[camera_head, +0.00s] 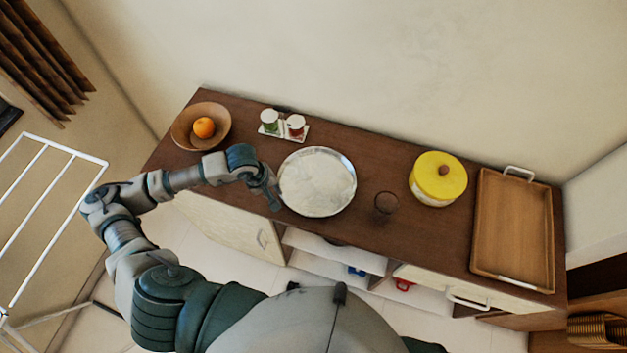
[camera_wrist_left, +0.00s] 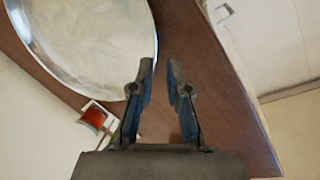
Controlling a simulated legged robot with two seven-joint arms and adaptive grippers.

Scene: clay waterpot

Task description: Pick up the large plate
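The large plate (camera_head: 318,182) is round and silvery with a shiny rim, and lies on the brown cabinet top. My left gripper (camera_head: 274,198) is at the plate's left edge in the head view. In the left wrist view the plate (camera_wrist_left: 85,40) fills the upper left. The left gripper's fingers (camera_wrist_left: 160,68) are parted with a narrow gap and nothing shows between them. One fingertip overlaps the plate's rim in that view; I cannot tell whether it touches. My right gripper is not in view.
An orange (camera_head: 204,127) sits in a wooden bowl (camera_head: 183,133) at the left. Two small jars (camera_head: 270,120) stand behind the plate. A dark glass (camera_head: 386,204), a yellow-lidded pot (camera_head: 438,180) and a wooden tray (camera_head: 512,230) are to the right. A white rack (camera_head: 60,150) stands at far left.

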